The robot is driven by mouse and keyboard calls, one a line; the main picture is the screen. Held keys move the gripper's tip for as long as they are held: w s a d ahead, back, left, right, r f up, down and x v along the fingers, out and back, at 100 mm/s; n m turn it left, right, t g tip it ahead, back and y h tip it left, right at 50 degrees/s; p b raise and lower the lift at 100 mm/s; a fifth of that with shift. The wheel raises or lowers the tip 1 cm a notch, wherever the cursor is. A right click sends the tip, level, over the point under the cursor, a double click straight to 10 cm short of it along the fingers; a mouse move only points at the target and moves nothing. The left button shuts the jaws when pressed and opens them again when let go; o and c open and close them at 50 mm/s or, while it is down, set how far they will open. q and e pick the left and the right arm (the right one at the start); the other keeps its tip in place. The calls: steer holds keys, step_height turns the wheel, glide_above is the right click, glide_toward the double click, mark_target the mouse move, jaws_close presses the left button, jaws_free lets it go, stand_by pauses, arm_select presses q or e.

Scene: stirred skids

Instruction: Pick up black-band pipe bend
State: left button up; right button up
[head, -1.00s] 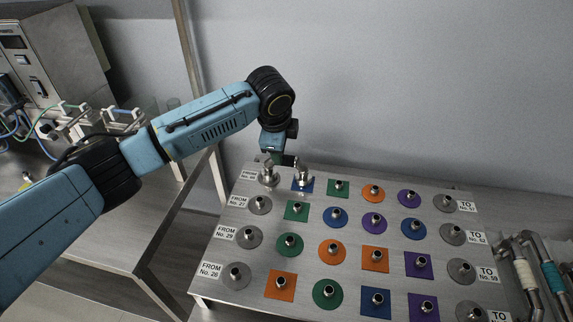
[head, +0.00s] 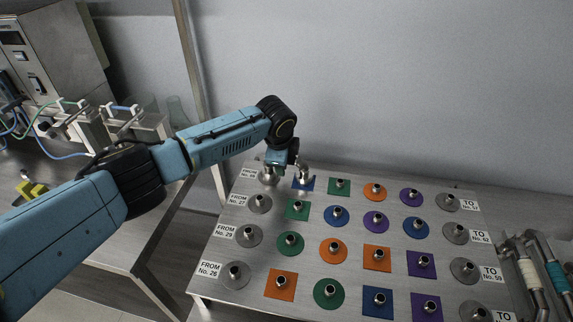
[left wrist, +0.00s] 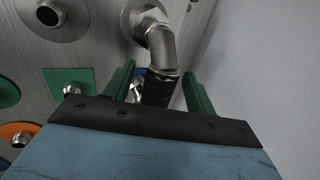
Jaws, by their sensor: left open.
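The black-band pipe bend is a silvery metal elbow pipe. In the head view its bright ends show on the grey disc (head: 267,178) and the blue square (head: 303,183) at the board's far left corner; its middle is hidden by my gripper. In the left wrist view the pipe bend (left wrist: 160,42) rises from a grey disc and curves down to a black band (left wrist: 158,90). My left gripper (head: 284,171) is over the pipe's middle. Its green fingers (left wrist: 160,72) are open, one on either side of the banded part. My right gripper is not in view.
The metal board (head: 208,285) carries rows of coloured plates with short upright stubs. A wall (head: 420,90) stands close behind it. A side bench (head: 125,225) with equipment is at the left. Other pipes with white and teal bands (head: 527,273) stand at the right edge.

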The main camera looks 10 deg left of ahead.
arm_select(q)
jaws_close()
step_height(320, 180, up, 10)
steer(key=shift+r+p, duration=0.1)
steer(key=shift+p, duration=0.3)
stand_by(0.4)
steer(key=shift+r+p, duration=0.65)
steer(key=shift+p, duration=0.45)
